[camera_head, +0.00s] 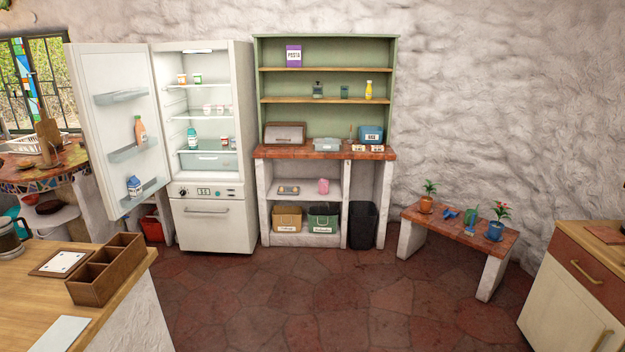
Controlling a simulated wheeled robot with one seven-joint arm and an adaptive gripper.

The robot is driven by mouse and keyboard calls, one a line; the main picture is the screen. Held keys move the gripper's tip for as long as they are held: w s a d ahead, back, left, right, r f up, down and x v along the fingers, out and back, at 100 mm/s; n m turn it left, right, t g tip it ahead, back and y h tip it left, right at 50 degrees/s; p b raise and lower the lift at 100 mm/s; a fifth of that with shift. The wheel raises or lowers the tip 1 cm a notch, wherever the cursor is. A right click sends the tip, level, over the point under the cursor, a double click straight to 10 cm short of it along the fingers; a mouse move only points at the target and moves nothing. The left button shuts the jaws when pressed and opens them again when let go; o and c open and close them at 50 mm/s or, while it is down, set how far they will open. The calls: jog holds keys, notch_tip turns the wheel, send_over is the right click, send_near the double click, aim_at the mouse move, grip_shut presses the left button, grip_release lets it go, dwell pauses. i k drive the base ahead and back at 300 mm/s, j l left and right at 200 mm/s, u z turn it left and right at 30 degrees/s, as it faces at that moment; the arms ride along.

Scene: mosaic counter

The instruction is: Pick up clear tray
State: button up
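A pale, see-through-looking tray (327,145) sits on the reddish top of the shelf unit (300,152), between a bread box and a blue bin. It is small in view, so I cannot tell what it holds. A clear drawer (207,161) also shows low inside the open fridge. I cannot tell for certain which one is the clear tray. My gripper is not in view.
The fridge (213,222) stands open, its door (118,165) swung left. A blue bin (371,134) and bread box (285,132) flank the tray. A wooden counter (113,278) is front left, a plant bench (462,232) right. The middle stone floor (340,300) is clear.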

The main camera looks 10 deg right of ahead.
aim_at(327, 145)
jog(key=i+l+z, duration=0.25)
jog(key=i, duration=0.8)
jog(key=i+z, duration=0.25)
jog(key=i, duration=1.55)
jog(key=i+l+u, duration=0.15)
jog(key=i, duration=0.6)
jog(key=i+l, duration=0.1)
jog(key=i, duration=0.7)
jog(key=j+u, duration=0.05)
